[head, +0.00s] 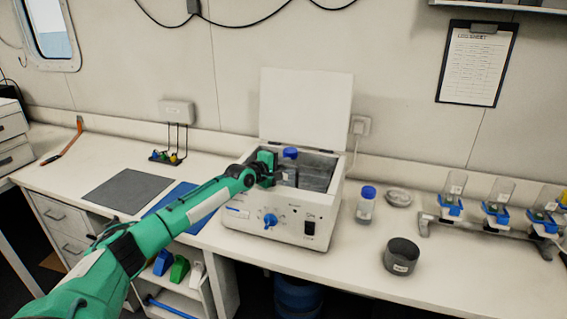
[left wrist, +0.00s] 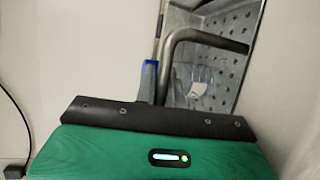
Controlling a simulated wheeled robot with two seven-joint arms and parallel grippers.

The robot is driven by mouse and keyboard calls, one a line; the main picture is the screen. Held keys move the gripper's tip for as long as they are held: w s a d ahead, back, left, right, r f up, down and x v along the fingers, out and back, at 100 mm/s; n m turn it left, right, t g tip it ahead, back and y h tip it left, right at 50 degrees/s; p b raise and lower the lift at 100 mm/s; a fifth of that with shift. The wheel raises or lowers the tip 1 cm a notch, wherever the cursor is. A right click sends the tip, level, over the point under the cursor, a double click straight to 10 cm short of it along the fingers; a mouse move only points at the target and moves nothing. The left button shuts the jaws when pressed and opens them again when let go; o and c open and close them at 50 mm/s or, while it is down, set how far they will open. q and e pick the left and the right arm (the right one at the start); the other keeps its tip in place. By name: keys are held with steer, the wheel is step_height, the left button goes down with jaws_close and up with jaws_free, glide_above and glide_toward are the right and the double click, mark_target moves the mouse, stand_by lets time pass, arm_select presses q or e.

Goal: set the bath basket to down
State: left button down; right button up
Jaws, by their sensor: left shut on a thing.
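The white water bath (head: 275,222) stands on the bench with its lid (head: 305,108) raised upright. The metal basket (head: 312,178) is in the bath's open tank, partly hidden by the rim and my gripper; I cannot tell its exact height. My left gripper (head: 270,170) reaches over the bath's left rim and is shut on what appears to be the basket's handle. In the left wrist view a bent grey handle bar (left wrist: 205,37) rises beside the gripper, in front of perforated metal (left wrist: 225,72). A blue piece (head: 290,153) shows above the basket. My right gripper is not in view.
A blue-capped bottle (head: 366,204), a dark round cup (head: 401,257) and a small dish (head: 399,197) stand right of the bath. A rack with clear tubes (head: 497,194) is farther right. A grey mat (head: 128,190) and a blue mat (head: 178,203) lie left.

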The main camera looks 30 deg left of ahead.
arm_select(q)
steer(key=shift+r, duration=0.35)
steer(key=c, duration=1.5)
jaws_free()
steer(key=shift+s+a, duration=0.1)
steer(key=b+v, duration=0.3)
steer(key=v, duration=1)
steer(key=shift+s, duration=0.25)
steer(key=shift+f, duration=0.1)
steer(key=shift+f, duration=0.1)
